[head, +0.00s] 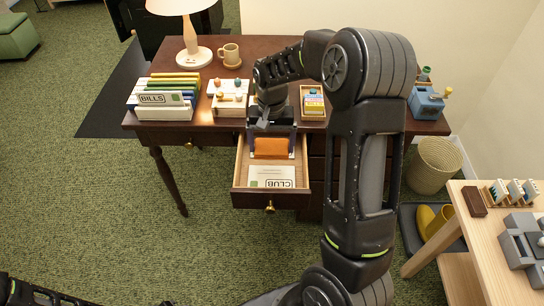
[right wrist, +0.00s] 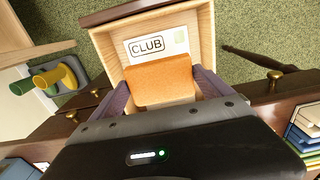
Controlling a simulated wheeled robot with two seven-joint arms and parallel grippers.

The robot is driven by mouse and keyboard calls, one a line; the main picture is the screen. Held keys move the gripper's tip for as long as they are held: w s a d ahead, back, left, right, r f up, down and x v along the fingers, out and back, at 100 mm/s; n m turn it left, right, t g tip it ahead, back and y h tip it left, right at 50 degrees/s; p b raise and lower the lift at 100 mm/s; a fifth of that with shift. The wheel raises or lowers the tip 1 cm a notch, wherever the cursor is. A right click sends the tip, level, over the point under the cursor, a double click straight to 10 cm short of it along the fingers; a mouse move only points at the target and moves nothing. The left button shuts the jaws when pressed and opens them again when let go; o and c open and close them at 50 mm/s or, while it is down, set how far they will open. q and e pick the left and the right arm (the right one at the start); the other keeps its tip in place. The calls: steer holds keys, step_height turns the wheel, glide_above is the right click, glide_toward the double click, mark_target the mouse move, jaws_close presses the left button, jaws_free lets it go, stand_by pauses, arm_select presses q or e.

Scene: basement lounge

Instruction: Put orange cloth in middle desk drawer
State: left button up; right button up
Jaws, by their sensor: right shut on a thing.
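The orange cloth (head: 271,147) is between the fingers of my right gripper (head: 271,150), which is shut on it. The cloth also shows in the right wrist view (right wrist: 160,82), where it looks like a folded rectangle. The middle desk drawer (head: 270,200) is pulled open, and the cloth is over its back part. I cannot tell whether the cloth touches the drawer bottom. A card marked CLUB (head: 272,176) lies in the front of the drawer. It also shows in the right wrist view (right wrist: 147,46). My left gripper is not in view; only a bit of the left arm shows at the bottom left.
The desk top (head: 240,50) holds a lamp (head: 190,30), a mug (head: 229,54), a BILLS box (head: 164,108), a small tray (head: 313,102) and a blue device (head: 427,102). A side table (head: 480,240) and a wastebasket (head: 434,165) stand right. Floor before the drawer is clear.

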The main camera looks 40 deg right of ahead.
mark_target(272, 155)
steer(key=shift+f, duration=2.35)
steer(key=shift+f, duration=1.95)
steer(key=shift+f+b, duration=0.4)
steer(key=shift+f, duration=0.15)
steer(key=o, duration=1.1)
steer(key=shift+c, duration=0.2)
